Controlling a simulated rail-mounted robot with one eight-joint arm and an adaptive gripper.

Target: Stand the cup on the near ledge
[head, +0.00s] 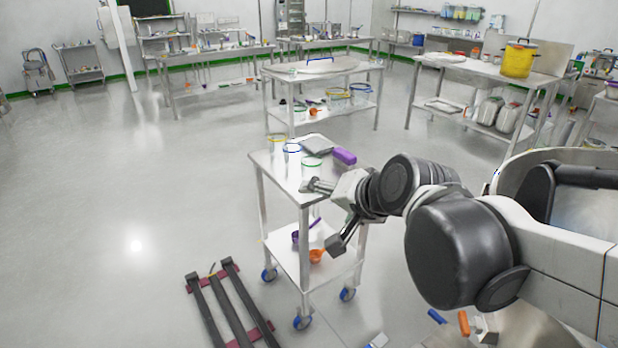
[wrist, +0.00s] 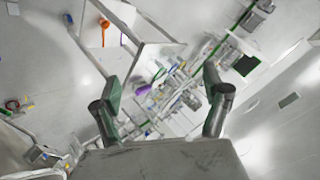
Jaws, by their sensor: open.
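Several clear containers with coloured rims stand on the small cart's top: one yellow-rimmed (head: 278,139), one blue-rimmed (head: 292,148) and one green-rimmed (head: 312,162). I cannot tell which of them, if any, is the task's cup. I cannot tell which surface is the near ledge. My gripper (head: 327,215) is open, with its fingers apart beside the near right part of the cart (head: 272,172). In the wrist view my gripper (wrist: 160,86) has nothing between its fingers.
The lower shelf holds an orange scoop (head: 318,256) and a purple scoop (head: 299,237). A dark-railed floor frame (head: 229,305) lies near left. Open floor spreads left.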

